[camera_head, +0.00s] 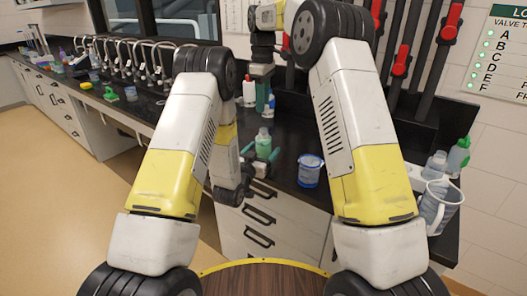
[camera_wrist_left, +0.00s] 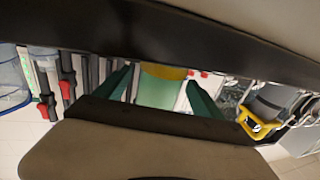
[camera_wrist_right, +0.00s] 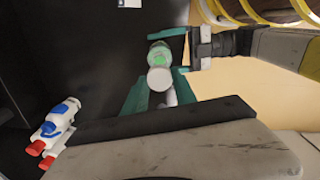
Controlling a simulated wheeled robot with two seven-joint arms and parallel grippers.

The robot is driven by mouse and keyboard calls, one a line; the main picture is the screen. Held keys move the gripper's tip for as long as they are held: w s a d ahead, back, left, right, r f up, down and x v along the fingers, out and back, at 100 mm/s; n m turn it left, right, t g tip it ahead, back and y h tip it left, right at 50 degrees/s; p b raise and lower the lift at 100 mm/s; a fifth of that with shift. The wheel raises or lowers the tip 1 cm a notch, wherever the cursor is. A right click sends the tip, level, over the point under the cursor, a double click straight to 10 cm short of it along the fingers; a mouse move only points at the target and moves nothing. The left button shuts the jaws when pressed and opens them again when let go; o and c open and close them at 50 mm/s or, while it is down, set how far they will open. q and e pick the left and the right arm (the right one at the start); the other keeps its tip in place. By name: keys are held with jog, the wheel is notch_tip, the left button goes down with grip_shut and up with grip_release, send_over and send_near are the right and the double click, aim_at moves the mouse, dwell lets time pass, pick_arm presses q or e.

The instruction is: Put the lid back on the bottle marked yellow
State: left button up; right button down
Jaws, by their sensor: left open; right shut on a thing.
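A clear bottle of green liquid (camera_head: 263,143) stands on the dark counter. In the left wrist view the bottle (camera_wrist_left: 158,92) shows a yellow band. My left gripper (camera_head: 260,156) is open, its teal fingers on either side of the bottle; whether they touch it is unclear. My right gripper (camera_head: 263,96) is above and behind the bottle in the head view. In the right wrist view it is shut on a round white lid (camera_wrist_right: 160,79), and the bottle (camera_wrist_right: 158,52) shows just beyond the lid. The lid cannot be made out clearly in the head view.
A blue-rimmed beaker (camera_head: 310,171) stands right of the bottle. A white bottle with a red cap (camera_head: 249,92) is behind. A clear jug (camera_head: 438,205) and a green bottle (camera_head: 458,156) are at the right end. Red-handled valves (camera_head: 401,60) line the wall.

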aim_at(266, 146)
pick_arm(q)
jog(key=shift+x, duration=1.5)
grip_shut()
